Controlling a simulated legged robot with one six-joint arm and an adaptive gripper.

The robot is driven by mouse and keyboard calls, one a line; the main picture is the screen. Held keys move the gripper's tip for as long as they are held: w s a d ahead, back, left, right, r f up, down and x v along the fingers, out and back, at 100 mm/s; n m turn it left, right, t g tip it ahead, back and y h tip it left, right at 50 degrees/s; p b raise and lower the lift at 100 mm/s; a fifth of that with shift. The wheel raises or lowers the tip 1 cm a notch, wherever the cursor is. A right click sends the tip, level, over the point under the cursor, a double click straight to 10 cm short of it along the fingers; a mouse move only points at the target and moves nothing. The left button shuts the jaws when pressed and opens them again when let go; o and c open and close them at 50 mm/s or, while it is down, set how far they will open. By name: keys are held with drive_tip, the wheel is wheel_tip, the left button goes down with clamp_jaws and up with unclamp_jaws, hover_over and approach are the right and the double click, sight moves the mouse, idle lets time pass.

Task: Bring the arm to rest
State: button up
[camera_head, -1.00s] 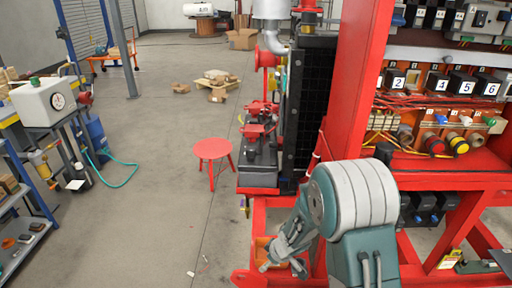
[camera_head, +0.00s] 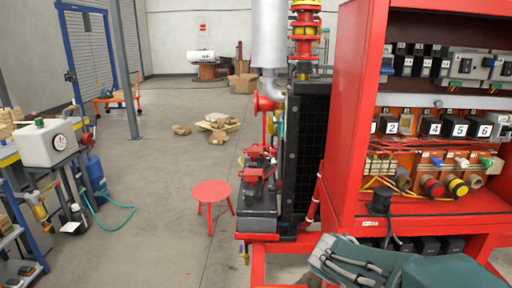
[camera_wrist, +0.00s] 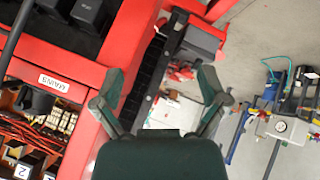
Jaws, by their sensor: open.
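My gripper (camera_wrist: 160,105) shows in the wrist view with its two green fingers spread wide apart and nothing between them. Past the fingers I see the red frame of the pump skid, a black radiator and a bit of grey floor. In the head view my arm (camera_head: 385,266) is folded low at the bottom right, in front of the skid's lower red beams.
The red skid cabinet (camera_head: 347,110) with numbered relays (camera_head: 430,126) stands close at the right. The black radiator (camera_head: 305,150) is left of it. A red stool (camera_head: 211,193) stands on the floor. A bench with a gauge box (camera_head: 48,143) is at the left.

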drive_tip(key=s+a+r+m+g+y, duration=0.1)
drive_tip(key=s+r, duration=0.2)
drive_tip(key=s, duration=0.7)
drive_tip(key=s+a+r+m+g+y, duration=0.1)
drive_tip(key=s+r+m, duration=0.1)
drive_tip(key=s, duration=0.9)
drive_tip(key=shift+s+r+m+g+y, duration=0.3)
drive_tip(key=shift+r, duration=0.4)
